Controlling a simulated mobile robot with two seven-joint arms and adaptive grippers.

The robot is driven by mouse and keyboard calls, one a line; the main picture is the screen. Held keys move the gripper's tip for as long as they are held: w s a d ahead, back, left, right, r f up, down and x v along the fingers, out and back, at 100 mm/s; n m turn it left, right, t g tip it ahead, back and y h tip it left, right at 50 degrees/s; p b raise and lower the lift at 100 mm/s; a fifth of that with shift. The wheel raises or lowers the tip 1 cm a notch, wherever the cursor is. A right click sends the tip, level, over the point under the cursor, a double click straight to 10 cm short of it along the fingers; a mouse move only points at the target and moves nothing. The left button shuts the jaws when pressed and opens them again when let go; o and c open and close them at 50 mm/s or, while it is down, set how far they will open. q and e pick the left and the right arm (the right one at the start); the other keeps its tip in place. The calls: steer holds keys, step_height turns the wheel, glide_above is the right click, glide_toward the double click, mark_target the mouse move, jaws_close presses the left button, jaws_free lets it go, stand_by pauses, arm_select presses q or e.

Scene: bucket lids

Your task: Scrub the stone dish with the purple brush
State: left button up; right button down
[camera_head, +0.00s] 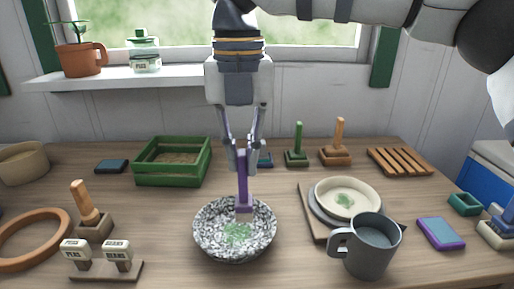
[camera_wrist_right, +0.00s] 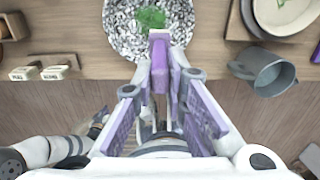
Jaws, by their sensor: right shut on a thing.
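The stone dish (camera_head: 209,238) is a speckled grey bowl near the middle front of the table, with a green smear inside it. It also shows at the top of the right wrist view (camera_wrist_right: 120,30). My right gripper (camera_head: 243,150) points down above the dish and is shut on the purple brush (camera_head: 243,185). The brush hangs upright with its head at or just above the inside of the dish; I cannot tell whether it touches. In the right wrist view the purple brush (camera_wrist_right: 160,72) lies between the fingers. My left gripper is not in view.
A grey mug (camera_head: 370,255) and stacked plates (camera_head: 348,198) stand right of the dish. A green crate (camera_head: 172,165) is behind left. Bare table lies between dish and label stand.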

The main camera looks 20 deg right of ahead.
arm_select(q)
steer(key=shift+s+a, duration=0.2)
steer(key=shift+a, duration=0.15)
arm_select(e)
steer(key=shift+a, duration=0.7)
